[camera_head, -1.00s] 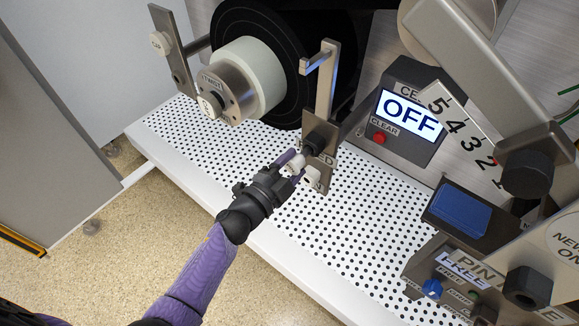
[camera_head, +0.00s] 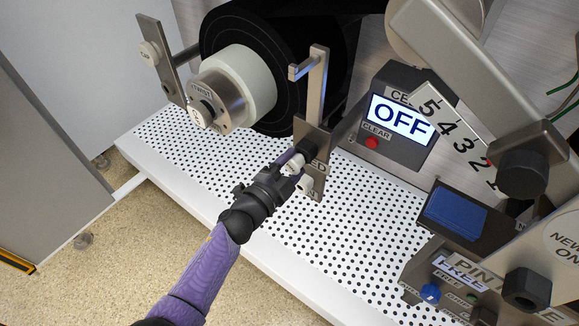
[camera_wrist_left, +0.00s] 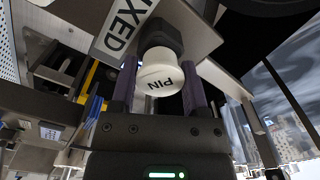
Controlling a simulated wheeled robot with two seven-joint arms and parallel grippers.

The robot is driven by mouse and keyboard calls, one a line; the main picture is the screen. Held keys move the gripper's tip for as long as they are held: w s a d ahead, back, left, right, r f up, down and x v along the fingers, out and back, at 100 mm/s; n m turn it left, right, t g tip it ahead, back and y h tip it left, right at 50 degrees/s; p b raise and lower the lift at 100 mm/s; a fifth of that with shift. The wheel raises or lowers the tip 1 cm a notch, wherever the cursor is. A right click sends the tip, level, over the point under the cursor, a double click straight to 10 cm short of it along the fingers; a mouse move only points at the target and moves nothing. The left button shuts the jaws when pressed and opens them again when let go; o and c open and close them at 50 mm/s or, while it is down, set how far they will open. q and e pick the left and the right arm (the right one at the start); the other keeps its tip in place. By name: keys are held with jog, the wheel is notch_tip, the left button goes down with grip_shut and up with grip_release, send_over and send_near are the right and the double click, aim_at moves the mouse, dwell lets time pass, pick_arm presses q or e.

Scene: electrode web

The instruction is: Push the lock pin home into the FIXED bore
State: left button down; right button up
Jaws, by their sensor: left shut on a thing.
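The lock pin is a white knob marked PIN (camera_wrist_left: 160,75), seen between the two purple fingers in the left wrist view. My left gripper (camera_head: 296,167) is shut on the pin knob. How deep the pin sits in the bore is hidden by the knob and collar. My right gripper is not in view.
A white perforated shelf (camera_head: 345,215) lies beneath. A roll with a TWIST knob (camera_head: 205,105) is at upper left. A box reading OFF (camera_head: 401,118) with a red CLEAR button stands right of the plate. A numbered scale and a PIN FREE box (camera_head: 455,270) are farther right.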

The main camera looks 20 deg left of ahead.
pick_arm(q)
grip_release()
jog(key=p+v, duration=0.3)
jog(key=v, duration=0.6)
jog(key=shift+s, duration=0.35)
jog(key=shift+a, duration=0.1)
jog(key=shift+s, duration=0.1)
